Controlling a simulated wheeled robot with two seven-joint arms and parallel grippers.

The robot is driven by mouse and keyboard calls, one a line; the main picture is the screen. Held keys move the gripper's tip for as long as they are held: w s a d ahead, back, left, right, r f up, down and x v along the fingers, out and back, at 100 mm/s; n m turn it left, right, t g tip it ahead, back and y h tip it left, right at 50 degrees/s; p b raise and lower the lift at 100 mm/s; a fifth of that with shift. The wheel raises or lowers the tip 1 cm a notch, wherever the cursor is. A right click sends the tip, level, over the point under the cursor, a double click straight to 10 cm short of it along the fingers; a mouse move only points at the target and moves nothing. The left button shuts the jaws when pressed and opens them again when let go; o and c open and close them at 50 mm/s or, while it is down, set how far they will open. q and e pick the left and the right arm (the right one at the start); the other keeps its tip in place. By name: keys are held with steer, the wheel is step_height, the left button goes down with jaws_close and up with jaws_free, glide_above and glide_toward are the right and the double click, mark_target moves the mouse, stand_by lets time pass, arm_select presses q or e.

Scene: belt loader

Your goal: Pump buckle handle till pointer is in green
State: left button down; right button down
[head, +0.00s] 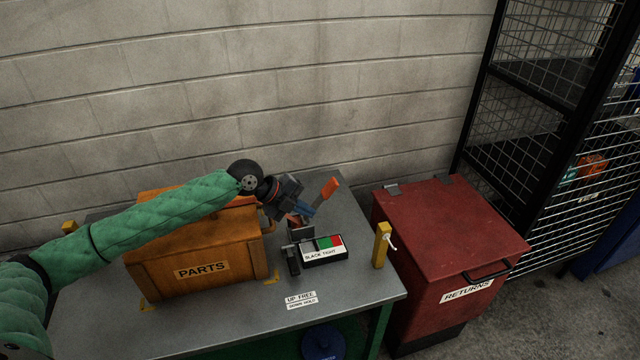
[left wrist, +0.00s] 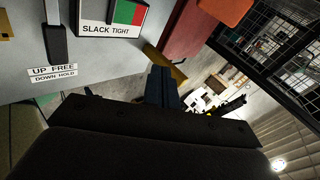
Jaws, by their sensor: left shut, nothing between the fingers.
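The buckle handle's orange end (head: 330,188) sticks up and tilts right above the buckle on the table. My left gripper (head: 310,206) is shut and empty, beside the handle and just below its orange end. Whether they touch is unclear. The gripper's blue fingers (left wrist: 161,86) also show in the left wrist view, with an orange piece (left wrist: 226,10) at the top, apart from them. The gauge (head: 324,250), marked SLACK TIGHT, has green and red fields; its face (left wrist: 127,12) is cut off at the top of the wrist view.
A wooden PARTS box (head: 195,257) stands left on the grey table (head: 225,318), under my left arm. A yellow post (head: 381,245) stands at the right edge. A label (head: 301,299) reads UP FREE, DOWN HOLD. A red RETURNS bin (head: 440,235) stands to the right.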

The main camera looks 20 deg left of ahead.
mark_target(328, 187)
arm_select(q)
steer(key=w+a+r+m+t, duration=0.1)
steer(key=w+a+r+m, duration=0.1)
steer(key=w+a+r, duration=0.3)
steer(key=a+r, duration=0.3)
steer(key=a, duration=0.1)
steer(key=shift+w+r, duration=0.25)
steer(key=shift+w, duration=0.1)
arm_select(e)
steer(key=shift+f, duration=0.1)
